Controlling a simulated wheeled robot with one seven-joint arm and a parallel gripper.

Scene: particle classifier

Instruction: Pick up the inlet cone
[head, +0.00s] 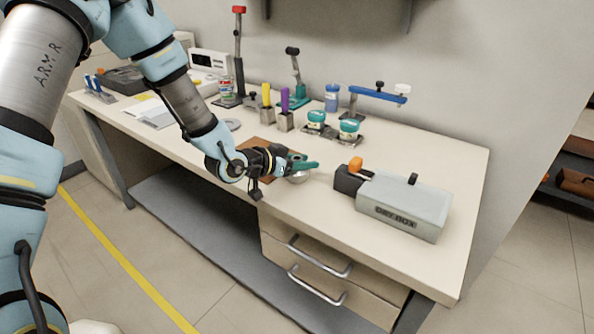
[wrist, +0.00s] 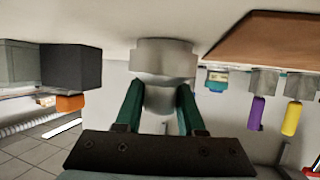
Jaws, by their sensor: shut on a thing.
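The inlet cone is a pale grey, stepped round piece (wrist: 163,58), wide at one end and narrower between my fingers. In the wrist view my gripper (wrist: 160,92) has its two green fingers closed on the narrower part, one on each side. In the head view my gripper (head: 303,164) is low over the bench near its front edge, and the cone (head: 298,178) shows partly beneath the green fingers. The wide end is at or very near the bench top; I cannot tell if it touches.
A grey dry box (head: 405,207) with a black end and orange knob stands just right of my gripper. A brown mat (head: 262,146) lies behind it. Teal-lidded jars (head: 349,128), purple and yellow-handled tools and a blue-armed stand (head: 378,94) are farther back.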

